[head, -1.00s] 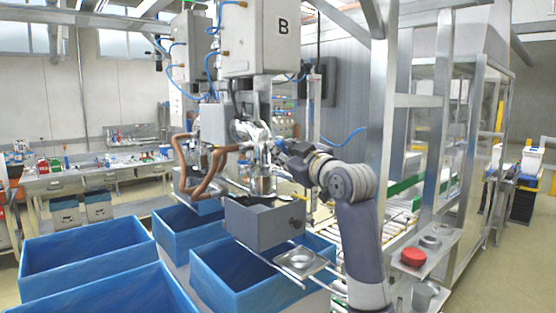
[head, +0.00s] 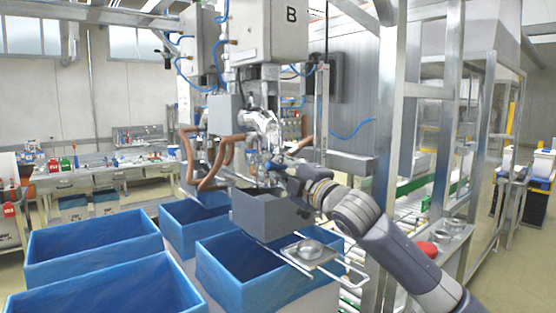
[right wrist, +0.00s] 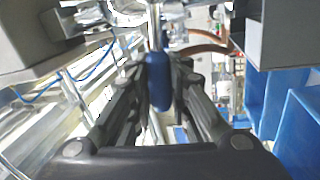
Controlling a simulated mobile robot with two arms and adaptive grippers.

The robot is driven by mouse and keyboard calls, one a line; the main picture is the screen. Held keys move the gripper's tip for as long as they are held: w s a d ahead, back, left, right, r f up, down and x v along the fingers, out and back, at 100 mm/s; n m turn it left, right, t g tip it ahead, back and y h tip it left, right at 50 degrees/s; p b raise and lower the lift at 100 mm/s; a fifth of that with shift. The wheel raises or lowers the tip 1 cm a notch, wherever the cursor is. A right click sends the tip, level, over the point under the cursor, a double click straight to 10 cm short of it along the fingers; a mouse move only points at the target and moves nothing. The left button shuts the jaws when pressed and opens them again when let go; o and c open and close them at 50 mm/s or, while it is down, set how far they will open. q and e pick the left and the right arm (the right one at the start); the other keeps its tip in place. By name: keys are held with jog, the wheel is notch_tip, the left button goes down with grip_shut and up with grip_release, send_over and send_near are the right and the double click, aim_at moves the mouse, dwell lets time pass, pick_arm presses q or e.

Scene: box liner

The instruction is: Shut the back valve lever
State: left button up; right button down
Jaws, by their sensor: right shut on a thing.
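A blue lever handle (right wrist: 160,80) stands between the fingers of my right gripper (right wrist: 160,58) in the right wrist view. The fingers are closed against its sides. In the head view my right gripper (head: 280,172) is at the metal valve fittings (head: 262,130) under the cabinet marked B, just above the grey box. My left gripper is not in view.
A grey open box (head: 268,216) hangs below the valve, close under my right gripper. Blue bins (head: 225,285) stand below and left. A brown hose (head: 212,178) curves left of the valve. Steel frame posts (head: 388,120) rise on the right, near my arm.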

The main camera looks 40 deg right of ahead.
jog(key=shift+a+f+n+y, duration=0.15)
jog(key=shift+f+n+y, duration=0.25)
jog(key=shift+f+n, duration=0.7)
jog(key=c, duration=1.6)
grip_release()
jog(key=shift+o, duration=0.6)
jog(key=shift+s+r, duration=0.1)
jog(key=shift+r, duration=0.05)
jog(key=v, duration=1.2)
